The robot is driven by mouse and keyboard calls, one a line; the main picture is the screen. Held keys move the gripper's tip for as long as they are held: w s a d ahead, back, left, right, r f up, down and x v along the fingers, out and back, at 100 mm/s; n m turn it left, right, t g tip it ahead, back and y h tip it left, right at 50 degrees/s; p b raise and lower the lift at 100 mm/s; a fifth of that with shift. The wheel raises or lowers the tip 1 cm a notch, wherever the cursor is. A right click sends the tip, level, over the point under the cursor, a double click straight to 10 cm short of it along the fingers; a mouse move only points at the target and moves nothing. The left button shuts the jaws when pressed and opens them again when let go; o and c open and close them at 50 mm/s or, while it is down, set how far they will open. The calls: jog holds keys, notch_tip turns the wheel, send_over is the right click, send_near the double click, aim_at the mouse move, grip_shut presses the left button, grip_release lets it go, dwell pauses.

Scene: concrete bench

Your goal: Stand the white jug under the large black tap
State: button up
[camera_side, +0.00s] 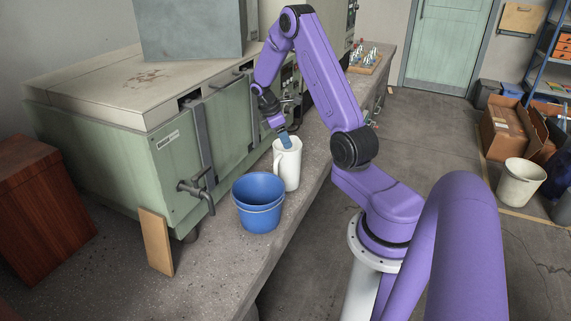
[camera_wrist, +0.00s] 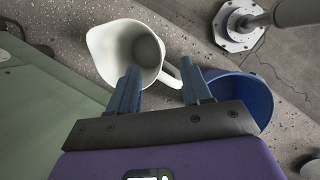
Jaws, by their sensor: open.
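The white jug (camera_side: 290,168) stands upright on the concrete bench, behind the blue bucket in the side view. In the wrist view the jug (camera_wrist: 110,42) shows its open mouth, and its handle (camera_wrist: 173,77) lies between my fingertips as seen from there. My gripper (camera_side: 285,140) is open and points down at the jug's rim; in the wrist view its blue fingers (camera_wrist: 162,75) are spread. I cannot tell whether a finger touches the jug. A large dark tap (camera_side: 197,190) sticks out low from the green cabinet, left of the bucket. Bare bench lies below it.
A blue bucket (camera_side: 258,215) stands between the jug and the tap's end of the bench; it also shows in the wrist view (camera_wrist: 248,92). A wooden board (camera_side: 156,241) leans on the green cabinet (camera_side: 110,160). A rack of small items (camera_side: 365,62) sits at the far end.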

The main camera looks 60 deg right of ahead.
notch_tip(320, 180, up, 4)
jog(key=m+t+y, duration=0.2)
jog(key=m, duration=1.5)
send_over(276, 162)
notch_tip(276, 162, up, 2)
jog(key=m+t+y, duration=0.1)
jog(key=m, duration=0.6)
jog(key=f, duration=1.1)
jog(key=shift+w+a+f, duration=0.3)
jog(key=shift+a, duration=0.05)
jog(key=shift+s+d+f, duration=0.15)
jog(key=shift+f, duration=1.2)
jog(key=shift+s+d+f, duration=0.1)
jog(key=shift+s+f, duration=0.05)
jog(key=shift+f, duration=1.15)
jog(key=shift+c, duration=0.4)
grip_shut()
